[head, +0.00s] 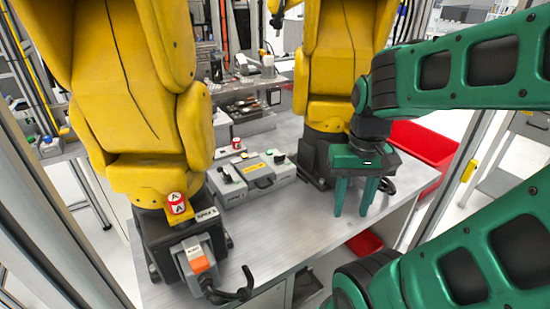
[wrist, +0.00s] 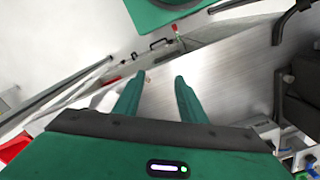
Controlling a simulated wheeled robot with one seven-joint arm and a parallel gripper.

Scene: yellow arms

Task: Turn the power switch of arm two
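Two yellow arms stand on the metal table. The near left arm (head: 130,90) has a grey box with an orange rocker switch (head: 200,265) on the front of its dark base. The far right arm (head: 335,60) stands on a dark base (head: 312,160). No power switch shows clearly on it; my gripper and green arm cover part of that side. I cannot read the labels well enough to tell which is arm two. My gripper (head: 352,212) points down over the table, right of the far base. Its fingers are apart and empty, also in the wrist view (wrist: 160,78).
A grey control box (head: 250,178) with a handle sits between the yellow arms. A black cable (head: 235,293) curls from the near switch box. Red bins (head: 425,150) stand beyond the table's right side. Bare tabletop (head: 300,225) lies left of my gripper.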

